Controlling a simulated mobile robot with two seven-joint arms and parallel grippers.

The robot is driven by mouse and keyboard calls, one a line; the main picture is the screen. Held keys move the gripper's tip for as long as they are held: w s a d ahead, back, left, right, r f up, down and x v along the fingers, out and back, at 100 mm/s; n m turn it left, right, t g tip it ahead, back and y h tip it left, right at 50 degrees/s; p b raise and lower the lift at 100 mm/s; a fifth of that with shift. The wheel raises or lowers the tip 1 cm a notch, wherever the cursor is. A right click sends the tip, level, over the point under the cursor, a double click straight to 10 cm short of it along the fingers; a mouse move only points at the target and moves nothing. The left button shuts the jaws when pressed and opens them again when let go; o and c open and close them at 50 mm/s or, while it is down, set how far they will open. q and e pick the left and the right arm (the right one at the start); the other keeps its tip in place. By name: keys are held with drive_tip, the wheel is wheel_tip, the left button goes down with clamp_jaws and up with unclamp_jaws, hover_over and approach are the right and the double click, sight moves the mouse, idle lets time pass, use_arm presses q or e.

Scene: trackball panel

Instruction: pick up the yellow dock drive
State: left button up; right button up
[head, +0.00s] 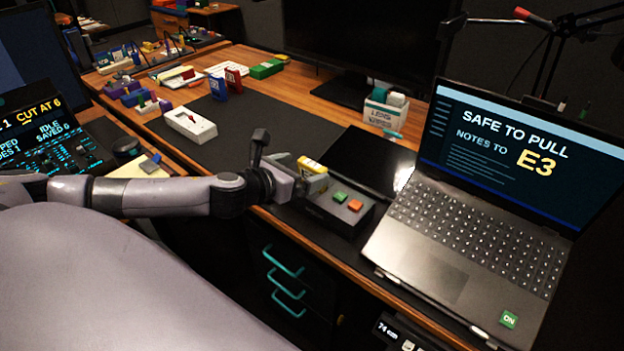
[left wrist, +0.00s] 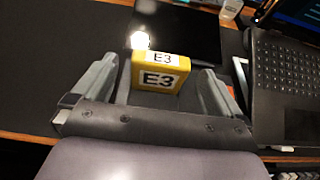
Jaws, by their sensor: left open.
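The yellow dock drive (head: 312,167), a small yellow block, shows in the head view at the end of my left arm. In the left wrist view the same yellow drive (left wrist: 158,72) carries white labels reading E3 and lies between the two fingers. My left gripper (left wrist: 157,85) is open, with a finger on each side of the drive; a gap shows on both sides. In the head view my left gripper (head: 290,180) partly hides the drive. My right gripper is not in view.
A black box with a green and an orange button (head: 345,205) stands beside the drive. An open laptop (head: 460,240) reading "SAFE TO PULL" and E3 is to the right.

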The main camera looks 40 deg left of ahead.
sight(309, 168)
use_arm(q)
drive_tip(key=shift+x, duration=2.2)
drive_tip(key=shift+d+f, duration=0.1)
drive_tip(key=shift+f, duration=0.05)
drive_tip(key=c, duration=1)
